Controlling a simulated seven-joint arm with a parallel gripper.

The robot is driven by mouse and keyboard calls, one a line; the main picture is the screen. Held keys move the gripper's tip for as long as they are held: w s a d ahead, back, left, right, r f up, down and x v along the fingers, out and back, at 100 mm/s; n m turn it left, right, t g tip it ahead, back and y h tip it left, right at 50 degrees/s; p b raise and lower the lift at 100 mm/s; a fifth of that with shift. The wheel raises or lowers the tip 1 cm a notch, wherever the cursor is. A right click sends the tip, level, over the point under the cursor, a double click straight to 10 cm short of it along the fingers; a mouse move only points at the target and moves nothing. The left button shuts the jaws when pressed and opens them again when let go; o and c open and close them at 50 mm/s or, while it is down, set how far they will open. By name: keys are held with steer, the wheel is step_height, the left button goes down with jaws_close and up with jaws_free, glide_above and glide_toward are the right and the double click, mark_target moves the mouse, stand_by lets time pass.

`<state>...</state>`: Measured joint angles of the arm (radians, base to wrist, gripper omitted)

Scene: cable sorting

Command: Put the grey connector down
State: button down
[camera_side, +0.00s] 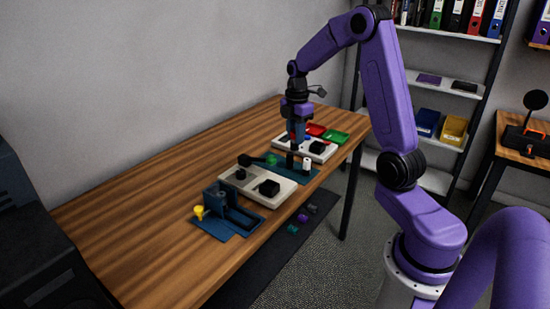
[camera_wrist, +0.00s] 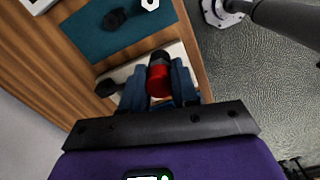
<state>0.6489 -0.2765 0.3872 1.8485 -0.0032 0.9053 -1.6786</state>
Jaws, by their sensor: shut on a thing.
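My gripper (camera_wrist: 159,72) points down over the far pale board, and in the side view (camera_side: 298,134) it is small and partly dark. Between its blue fingers in the wrist view is a dark grey piece, the grey connector (camera_wrist: 160,57), with a red part right behind it. I cannot tell whether the red part belongs to it or to something beneath. The fingers are closed around this. The far pale board (camera_side: 325,155) also shows under the fingers in the wrist view (camera_wrist: 178,52). How close the connector is to the board is unclear.
A teal mat (camera_wrist: 85,38) beside the board bears a black piece (camera_wrist: 113,19) and a white piece (camera_wrist: 150,4). A nearer pale board (camera_side: 240,184) and a blue fixture (camera_side: 225,215) stand closer to the side camera. The left table is clear.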

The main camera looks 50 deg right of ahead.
steer(key=w+d+f, duration=0.1)
steer(key=w+f, duration=0.2)
steer(key=w+d+f, duration=0.2)
steer(key=w+f, duration=0.1)
steer(key=w, duration=0.1)
steer(key=w+d+f, duration=0.2)
steer(key=w+f, duration=0.1)
steer(key=w, duration=0.1)
steer(key=shift+w+d, duration=0.2)
steer(key=shift+w+d+f, duration=0.1)
steer(key=shift+f, duration=1.7)
steer(key=shift+f, duration=0.1)
steer(key=c, duration=0.8)
jaws_free()
steer(key=shift+c, duration=0.2)
